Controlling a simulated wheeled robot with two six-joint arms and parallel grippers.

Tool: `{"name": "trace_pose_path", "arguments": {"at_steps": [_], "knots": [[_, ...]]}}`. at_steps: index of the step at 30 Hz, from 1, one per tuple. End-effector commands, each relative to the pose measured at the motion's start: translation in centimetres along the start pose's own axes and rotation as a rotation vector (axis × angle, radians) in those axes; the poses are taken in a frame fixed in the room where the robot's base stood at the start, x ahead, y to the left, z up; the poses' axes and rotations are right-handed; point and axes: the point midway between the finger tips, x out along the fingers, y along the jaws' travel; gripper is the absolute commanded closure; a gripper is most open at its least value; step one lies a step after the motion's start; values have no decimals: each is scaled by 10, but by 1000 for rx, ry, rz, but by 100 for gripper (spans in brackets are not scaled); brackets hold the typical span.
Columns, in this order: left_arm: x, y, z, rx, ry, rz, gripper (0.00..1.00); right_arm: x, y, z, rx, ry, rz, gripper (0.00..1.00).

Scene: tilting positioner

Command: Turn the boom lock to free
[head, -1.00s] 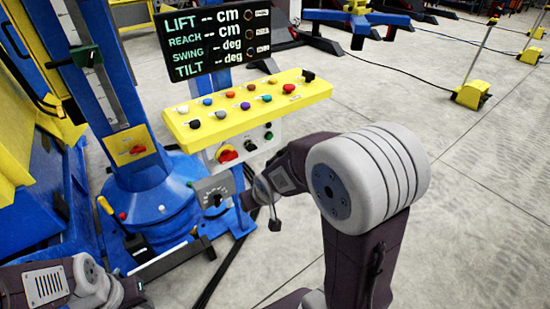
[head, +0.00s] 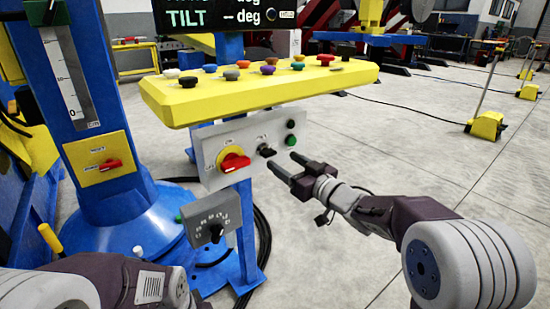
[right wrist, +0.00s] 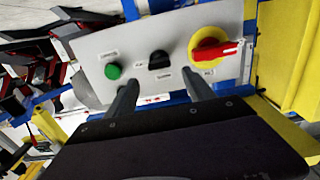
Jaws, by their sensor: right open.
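A grey panel (head: 212,150) under the yellow console carries a red rotary switch on a yellow disc (head: 233,161), a small black selector knob (head: 266,150) and a green button (head: 291,141). A red handle sits on a yellow plate (head: 98,172) on the blue column. The labels are too small to tell which control is the boom lock. My right gripper (head: 281,160) is open and empty, in front of the panel near the black knob. In the right wrist view the black knob (right wrist: 160,60) shows just beyond and between the fingertips (right wrist: 160,92), apparently apart. My left gripper is out of view.
The yellow console (head: 260,88) with several coloured buttons overhangs the panel. A grey box with a black knob (head: 215,232) is mounted below, on a blue post. Black cables lie on the floor behind it.

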Motion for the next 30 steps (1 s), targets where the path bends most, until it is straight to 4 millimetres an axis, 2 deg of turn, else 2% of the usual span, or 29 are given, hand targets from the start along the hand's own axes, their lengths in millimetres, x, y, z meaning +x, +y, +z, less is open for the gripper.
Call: {"name": "trace_pose_path", "arguments": {"at_steps": [3, 10, 15, 22, 23, 29, 30], "knots": [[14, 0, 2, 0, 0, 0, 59, 25, -2, 6, -1, 1, -4, 38], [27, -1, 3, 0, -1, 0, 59, 68, -1, 4, 1, 0, -1, 38], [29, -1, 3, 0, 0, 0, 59, 79, 0, 2, 1, -1, 1, 38], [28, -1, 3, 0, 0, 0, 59, 80, 0, 1, 1, -1, 2, 38], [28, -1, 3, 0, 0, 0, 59, 80, 0, 1, 1, -1, 2, 44], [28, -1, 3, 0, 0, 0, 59, 80, 0, 1, 1, -1, 2, 99], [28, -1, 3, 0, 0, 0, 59, 80, 0, 1, 1, -1, 2, 100]]}}
